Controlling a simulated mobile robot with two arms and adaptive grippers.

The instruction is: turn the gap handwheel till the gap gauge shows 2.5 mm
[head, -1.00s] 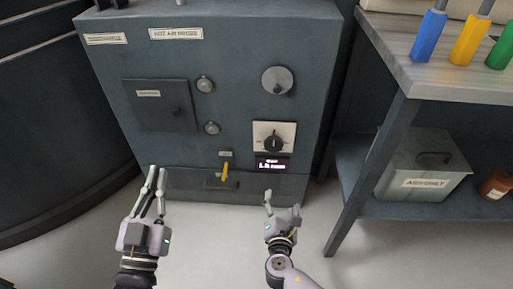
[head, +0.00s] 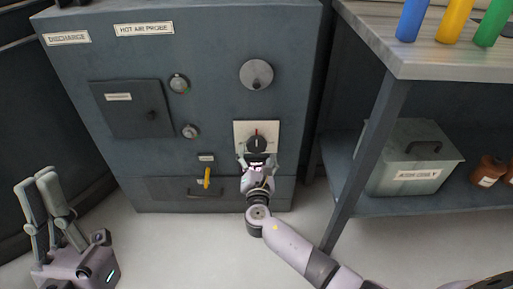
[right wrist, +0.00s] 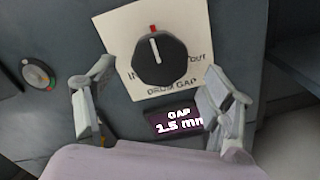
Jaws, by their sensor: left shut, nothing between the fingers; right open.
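The gap handwheel is a black knob (head: 257,144) with a white pointer line on a cream plate marked "DRUM GAP"; the knob also shows in the right wrist view (right wrist: 160,60). Its pointer is near a red mark at the top. My left gripper (head: 42,178) is shut and empty at the lower left.
The grey cabinet carries a round disc (head: 256,75), a hatch (head: 133,108), small round dials and a yellow lever (head: 207,178). The floor in front is clear.

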